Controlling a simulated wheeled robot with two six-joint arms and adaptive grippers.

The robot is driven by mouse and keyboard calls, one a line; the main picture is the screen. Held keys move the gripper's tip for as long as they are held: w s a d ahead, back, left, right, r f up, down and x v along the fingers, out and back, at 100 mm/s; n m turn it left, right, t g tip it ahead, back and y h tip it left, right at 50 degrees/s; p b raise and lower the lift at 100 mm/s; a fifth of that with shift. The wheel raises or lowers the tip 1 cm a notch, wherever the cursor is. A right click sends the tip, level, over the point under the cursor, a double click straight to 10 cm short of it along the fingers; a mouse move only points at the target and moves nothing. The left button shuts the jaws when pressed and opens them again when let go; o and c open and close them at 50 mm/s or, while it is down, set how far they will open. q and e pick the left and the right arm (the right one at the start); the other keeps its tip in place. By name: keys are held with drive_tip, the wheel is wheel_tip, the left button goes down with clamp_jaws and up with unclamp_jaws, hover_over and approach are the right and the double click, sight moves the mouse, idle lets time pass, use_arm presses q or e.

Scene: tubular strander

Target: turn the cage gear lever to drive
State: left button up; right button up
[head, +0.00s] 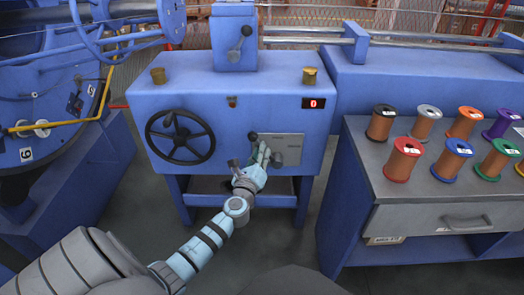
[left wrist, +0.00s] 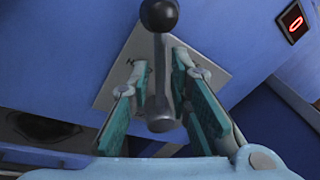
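A lever with a black ball knob (left wrist: 158,15) and a grey shaft stands out from a grey plate (left wrist: 118,85) on the blue machine. In the head view its dark knob (head: 252,136) shows just left of the plate (head: 289,146), on the machine's front. My left gripper (head: 264,150) is at this lever. In the left wrist view its teal fingers (left wrist: 160,90) are open, one on each side of the shaft, with gaps visible; the knob is beyond the fingertips. The lever's lower part is partly hidden in the head view. My right gripper is not in view.
A black handwheel (head: 180,137) is left of the plate. A red display (head: 314,103) reads 0. Another lever (head: 240,45) is on the upper column. A bench (head: 425,217) with several coloured spools is at right. A blue machine with yellow rail (head: 58,124) is at left.

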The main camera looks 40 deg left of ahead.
use_arm(q)
drive_tip(key=shift+b+x, duration=0.35)
drive_tip(key=shift+x, duration=1.3)
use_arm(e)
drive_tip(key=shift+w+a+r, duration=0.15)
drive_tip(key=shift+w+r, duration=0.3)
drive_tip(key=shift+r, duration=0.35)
use_arm(q)
clamp_jaws()
drive_tip(key=shift+d, duration=0.1)
